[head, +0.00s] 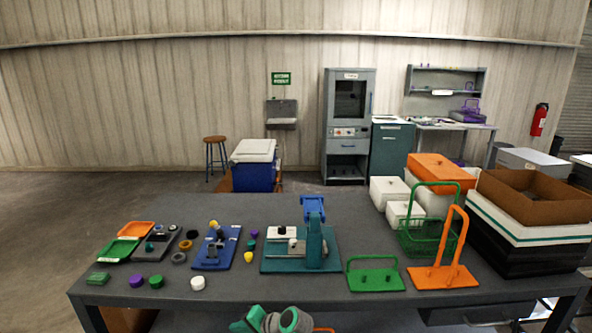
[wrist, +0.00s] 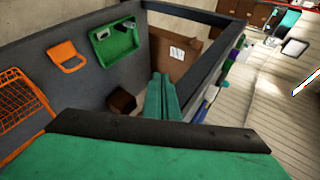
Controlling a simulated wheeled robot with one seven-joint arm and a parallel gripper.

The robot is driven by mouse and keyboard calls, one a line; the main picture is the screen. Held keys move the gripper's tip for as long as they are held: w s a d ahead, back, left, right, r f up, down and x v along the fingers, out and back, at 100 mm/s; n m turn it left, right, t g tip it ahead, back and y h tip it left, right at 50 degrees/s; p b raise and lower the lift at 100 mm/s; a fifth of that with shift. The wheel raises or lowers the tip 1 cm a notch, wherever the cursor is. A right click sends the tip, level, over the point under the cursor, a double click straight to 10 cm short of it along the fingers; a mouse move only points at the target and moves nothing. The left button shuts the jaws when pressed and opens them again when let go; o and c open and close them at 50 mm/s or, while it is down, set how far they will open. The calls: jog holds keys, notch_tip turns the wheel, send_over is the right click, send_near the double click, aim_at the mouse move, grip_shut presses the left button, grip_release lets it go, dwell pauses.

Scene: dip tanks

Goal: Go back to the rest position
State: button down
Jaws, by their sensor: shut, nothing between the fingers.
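My gripper (wrist: 160,98) shows in the wrist view as two teal fingers side by side, shut with nothing between them. The fingers reach over a dark grey framed space. They appear apart from the things around them. In the head view, part of my arm shows in green and grey at the bottom edge, in front of the table (head: 340,314). I cannot make out the fingers there.
In the wrist view, an orange wire basket (wrist: 22,108), an orange piece (wrist: 67,57), a green tray (wrist: 114,42) and a small brown box (wrist: 123,102) lie around the fingers. In the head view, green (head: 376,280) and orange (head: 440,277) stands are near the table's front edge.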

jog(key=s+d+f+m+t+h, duration=0.1)
jog(key=s+d+f+t+h, duration=0.1)
jog(key=s+d+f, duration=0.5)
jog(key=s+d+f+t+h, duration=0.1)
jog(key=s+d+f+h, duration=0.15)
jog(key=s+f, duration=0.55)
jog(key=s+d+f+t+h, duration=0.1)
jog(key=s+d+f+h, duration=0.2)
jog(key=s, duration=0.4)
jog(key=s+d+f+t, duration=0.1)
jog(key=s+d+f, duration=0.1)
jog(key=s+d, duration=0.35)
jog(key=s+d+r+n+t+h, duration=0.1)
jog(key=s+r, duration=0.4)
jog(key=s, duration=0.3)
jog(key=s+r+n+t+h, duration=0.1)
jog(key=s+r+t, duration=0.1)
jog(key=s+r, duration=0.45)
jog(key=s+d+r+n+t+h, duration=0.1)
jog(key=s+r, duration=0.2)
jog(key=s, duration=0.6)
jog(key=s+r+n, duration=0.1)
jog(key=s+r, duration=0.1)
jog(key=r, duration=0.3)
jog(key=s+a+r+t, duration=0.1)
jog(key=s+r, duration=0.2)
jog(key=r, duration=0.2)
jog(key=shift+s+a+r+n, duration=0.25)
jog(key=shift+s+n, duration=0.05)
jog(key=shift+n, duration=0.1)
